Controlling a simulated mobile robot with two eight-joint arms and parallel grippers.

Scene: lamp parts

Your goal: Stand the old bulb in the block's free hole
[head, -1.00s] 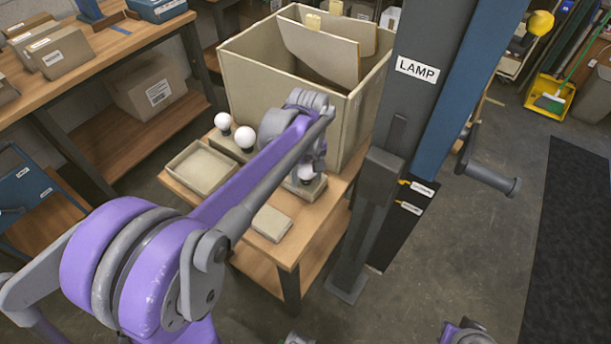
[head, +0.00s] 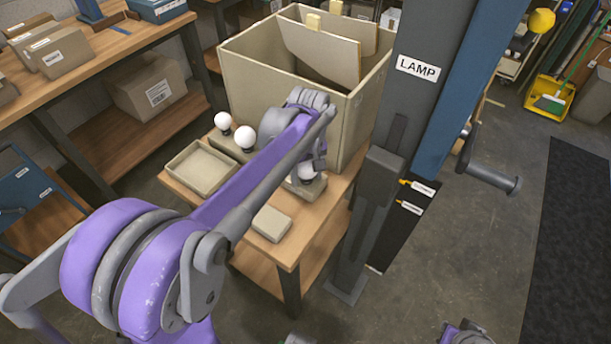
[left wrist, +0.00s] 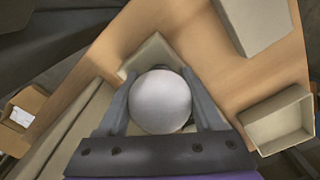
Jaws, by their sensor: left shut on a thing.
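My left gripper (head: 308,168) is over the front right part of the small wooden table, its arm reaching in from the left. In the left wrist view its two fingers are shut on a white round bulb (left wrist: 160,102). This bulb (head: 304,174) shows only partly under the wrist in the head view. A beige block (head: 314,188) lies right under it and also shows behind it in the left wrist view (left wrist: 152,54). Whether the bulb's base touches or enters a hole is hidden. Two more white bulbs (head: 222,121) (head: 245,138) stand upright farther left.
A shallow open tray (head: 196,184) and a flat beige box (head: 272,224) lie on the table. A tall open carton (head: 262,78) with dividers stands behind. The dark post labelled LAMP (head: 413,110) rises close to the table's right side.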

